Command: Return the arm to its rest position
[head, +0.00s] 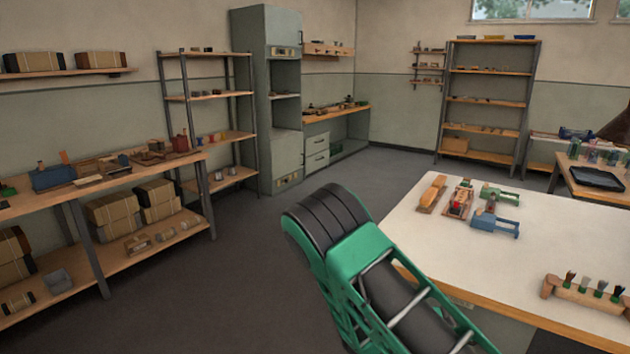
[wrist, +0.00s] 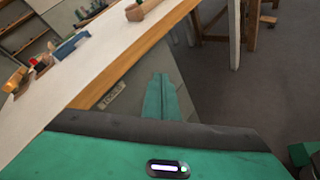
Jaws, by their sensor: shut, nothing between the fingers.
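My gripper (wrist: 160,82) shows in the wrist view as two green fingers lying together, shut and empty. It hangs in the air beside the white worktable (wrist: 95,62), past its wood-coloured edge, with grey floor to the right. In the head view my green and black arm rises at the lower middle, in front of the near left edge of the worktable (head: 480,245). The gripper itself cannot be made out in the head view.
On the worktable are a blue fixture (head: 495,224), a wooden block (head: 432,190), a green fixture (head: 500,194) and a wooden rack of brush tufts (head: 588,292). A wooden bench (head: 130,240) with boxes stands left. Open floor (head: 200,295) lies between.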

